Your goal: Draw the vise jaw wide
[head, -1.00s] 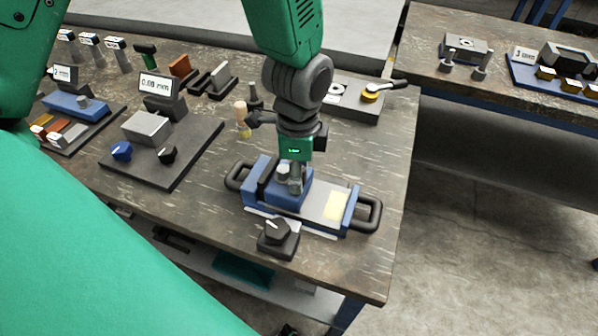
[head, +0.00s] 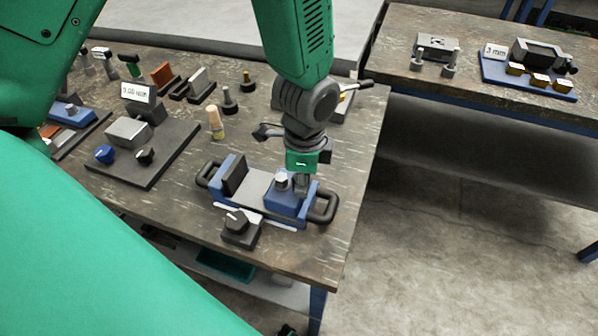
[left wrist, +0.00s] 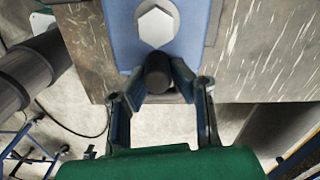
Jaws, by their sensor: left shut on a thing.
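The vise (head: 257,184) sits near the table's front edge in the head view, with black loop handles at both ends. Its dark-faced fixed jaw (head: 234,175) stands at the left. The blue sliding jaw (head: 283,198), topped by a silver hex head (head: 281,179), is at the right end of the bed, with a wide gap between them. My left gripper (head: 303,186) is over the sliding jaw's right side. In the left wrist view its fingers (left wrist: 157,85) are shut on a dark round post (left wrist: 158,68) beside the hex head. My right gripper is not in view.
A black knob block (head: 241,228) stands just in front of the vise. A wooden-topped peg (head: 215,123) stands behind it. A gauge plate (head: 142,150) lies to the left. A second table (head: 480,75) is across a floor gap at the right.

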